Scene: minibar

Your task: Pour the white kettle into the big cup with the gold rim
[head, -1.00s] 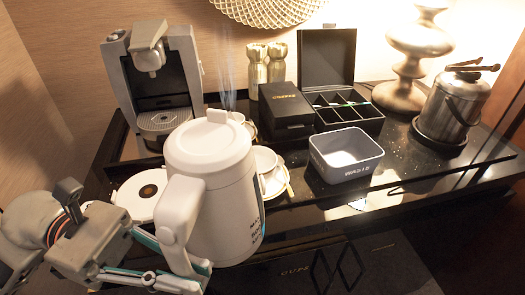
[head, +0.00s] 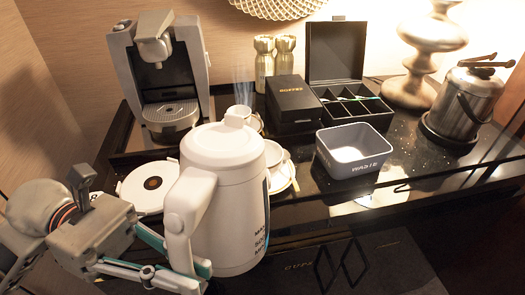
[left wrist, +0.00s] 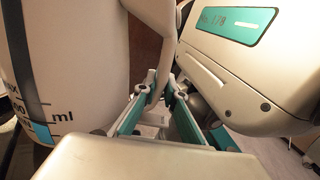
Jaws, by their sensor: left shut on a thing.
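The white kettle (head: 235,225) is upright in the middle of the head view, lid on, over the counter's front edge. My left gripper (head: 190,272) is shut on the lower part of its handle. The left wrist view shows the fingers (left wrist: 160,98) around the handle (left wrist: 160,45) beside the kettle body (left wrist: 85,60). A white cup (head: 273,155) on a gold-rimmed saucer (head: 292,172) stands just behind the kettle, partly hidden by it. My right gripper is not in view.
The round white kettle base (head: 135,190) lies left of the kettle. A coffee machine (head: 190,65), black box (head: 293,100), open divided box (head: 337,45), grey waste bin (head: 352,168) and steel ice bucket (head: 462,105) stand around. Bare counter lies right of the bin.

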